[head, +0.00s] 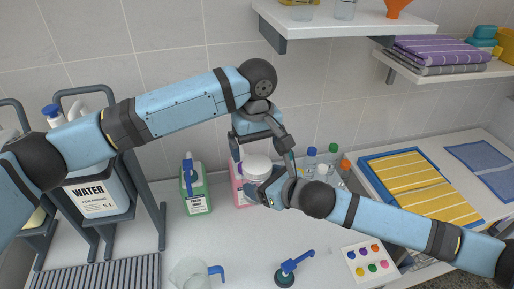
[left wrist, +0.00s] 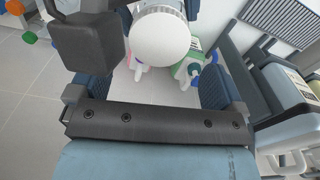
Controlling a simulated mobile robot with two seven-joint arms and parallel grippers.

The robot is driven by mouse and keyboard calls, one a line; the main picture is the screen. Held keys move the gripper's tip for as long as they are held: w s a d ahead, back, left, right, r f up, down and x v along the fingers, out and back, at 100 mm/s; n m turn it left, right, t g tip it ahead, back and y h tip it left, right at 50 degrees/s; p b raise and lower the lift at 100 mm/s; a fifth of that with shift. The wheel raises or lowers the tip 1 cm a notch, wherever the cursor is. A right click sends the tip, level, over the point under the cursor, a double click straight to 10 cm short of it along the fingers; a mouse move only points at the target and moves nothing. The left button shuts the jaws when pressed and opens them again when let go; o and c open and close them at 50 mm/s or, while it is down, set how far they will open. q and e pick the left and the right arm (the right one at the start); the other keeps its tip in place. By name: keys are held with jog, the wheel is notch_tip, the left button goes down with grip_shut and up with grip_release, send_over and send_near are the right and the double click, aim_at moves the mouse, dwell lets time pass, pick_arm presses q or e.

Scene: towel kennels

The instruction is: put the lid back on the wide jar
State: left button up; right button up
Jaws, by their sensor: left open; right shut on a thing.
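My right gripper (head: 266,190) is shut on the wide jar, holding it above the counter. The jar's white round lid (head: 257,162) faces up in the head view and shows as a pale disc in the left wrist view (left wrist: 160,38). The lid appears to sit on the jar body (head: 258,177); any gap under it is too small to tell. A bit of the jar's label shows beside the disc in the wrist view. My left gripper (head: 262,156) is open just above the lid, fingers spread to either side, and appears empty.
Behind the jar stand a pink bottle (head: 238,190) and a green bottle (head: 194,192). Several small bottles (head: 330,155) are to the right. A measuring jug (head: 191,272), a blue-handled tool (head: 290,268) and a colour-dot card (head: 370,262) lie in front. The water container (head: 97,197) stands left.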

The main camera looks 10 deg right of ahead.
aim_at(257, 164)
pick_arm(q)
notch_tip(257, 164, up, 4)
jog(key=n, duration=0.3)
jog(key=shift+f, duration=0.25)
jog(key=shift+f, duration=0.15)
jog(key=shift+f, duration=3.9)
jog(key=shift+c, duration=0.4)
jog(key=c, duration=0.9)
jog(key=m, duration=0.3)
